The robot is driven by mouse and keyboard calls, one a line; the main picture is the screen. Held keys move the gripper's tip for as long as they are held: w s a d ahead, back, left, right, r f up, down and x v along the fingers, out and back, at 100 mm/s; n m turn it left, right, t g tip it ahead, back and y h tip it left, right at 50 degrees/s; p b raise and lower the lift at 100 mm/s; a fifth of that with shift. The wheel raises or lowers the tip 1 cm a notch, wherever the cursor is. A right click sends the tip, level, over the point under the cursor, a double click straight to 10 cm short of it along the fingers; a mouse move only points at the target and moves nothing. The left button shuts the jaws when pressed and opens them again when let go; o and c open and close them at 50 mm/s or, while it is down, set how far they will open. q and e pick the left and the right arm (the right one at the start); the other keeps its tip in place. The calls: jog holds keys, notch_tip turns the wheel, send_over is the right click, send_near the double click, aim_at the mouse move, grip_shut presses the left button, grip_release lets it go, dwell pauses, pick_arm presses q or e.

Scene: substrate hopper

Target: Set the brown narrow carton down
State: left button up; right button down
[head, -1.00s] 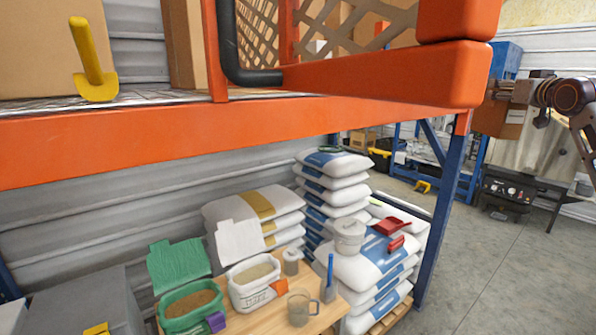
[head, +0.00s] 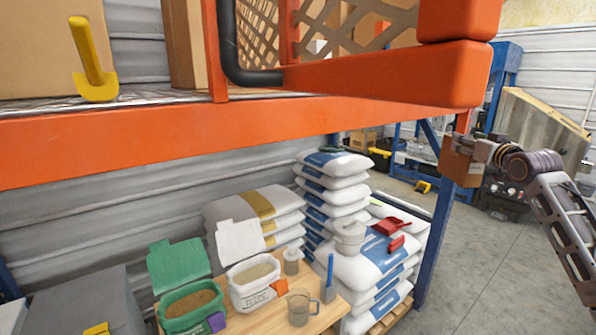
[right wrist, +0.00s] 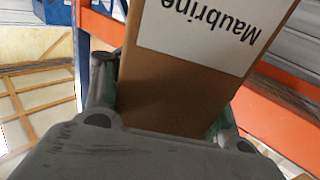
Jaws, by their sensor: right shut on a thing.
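The brown narrow carton (head: 458,162) is held in the air by my right gripper (head: 478,152), right of the blue rack post in the head view. In the right wrist view the carton (right wrist: 165,95) fills the space between the two fingers, with a white label reading "Maubrine" upside down. My right gripper (right wrist: 160,115) is shut on it, one finger on each side. Nothing shows under the carton but air, with the floor far below. My left gripper is not in view.
An orange rack beam (head: 150,145) crosses above a wooden table (head: 335,308) with a green bag (head: 190,305), a white bag (head: 252,285) and a clear jug (head: 300,307). White sacks (head: 330,195) are stacked behind. A yellow scoop (head: 95,70) stands on the shelf.

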jog(key=s+a+f+n+y, duration=0.1)
jog(key=s+a+f+y, duration=0.15)
jog(key=f, duration=0.75)
jog(key=s+a+f+n+y, duration=0.15)
jog(key=a+f, duration=0.25)
jog(key=f, duration=0.5)
jog(key=s+a+f+n+y, duration=0.1)
jog(key=s+a+f, duration=0.25)
jog(key=f, duration=0.65)
jog(key=s+a+f+n+g+y, duration=0.1)
jog(key=s+a+f, duration=0.2)
jog(key=s+f, duration=0.35)
jog(key=s+a+f+n+y, duration=0.1)
jog(key=s+a+f+y, duration=0.15)
jog(key=s+f, duration=0.4)
jog(key=s+a+f+g, duration=0.1)
jog(key=s+a+f, duration=0.3)
jog(key=s+f, duration=0.25)
jog(key=a+f+m+t+h+b, duration=0.2)
jog(key=a+m+h, duration=0.3)
jog(key=a+h, duration=0.3)
jog(key=shift+s+a+f+b, duration=0.3)
jog(key=shift+a+f+b, duration=0.3)
jog(key=shift+a, duration=0.45)
dwell(0.6)
jog(key=shift+r, duration=0.1)
dwell(0.6)
